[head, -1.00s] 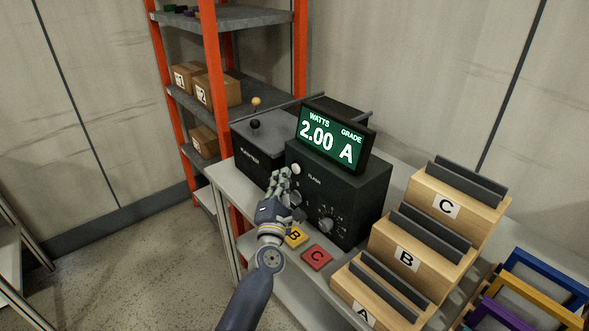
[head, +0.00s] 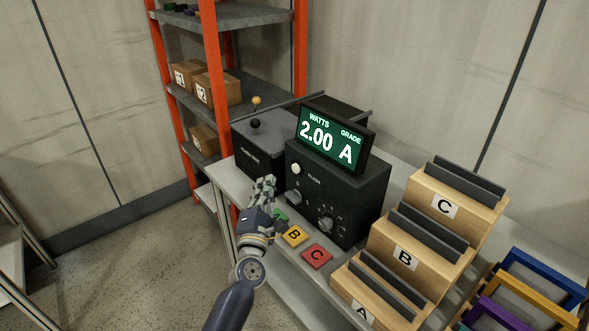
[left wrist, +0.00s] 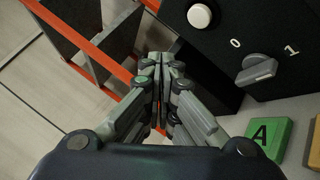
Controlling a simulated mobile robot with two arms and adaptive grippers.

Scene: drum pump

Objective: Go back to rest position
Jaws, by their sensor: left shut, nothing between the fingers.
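My left gripper (head: 264,184) is shut and empty in front of the black box with knobs (head: 340,195), apart from it as far as I can tell. In the left wrist view its fingers (left wrist: 162,62) meet at the tips with nothing between them. The box carries a white round button (head: 295,168) and knobs. One knob (left wrist: 256,70) shows between marks 0 and 1 in the left wrist view. A green display (head: 331,138) on top reads 2.00 watts, grade A. My right gripper is not in view.
Green A (left wrist: 268,136), yellow B (head: 294,236) and red C (head: 316,257) tiles lie on the table by the box. A stepped wooden rack (head: 425,245) stands right. An orange-post shelf (head: 212,70) with cartons stands behind. Floor to the left is clear.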

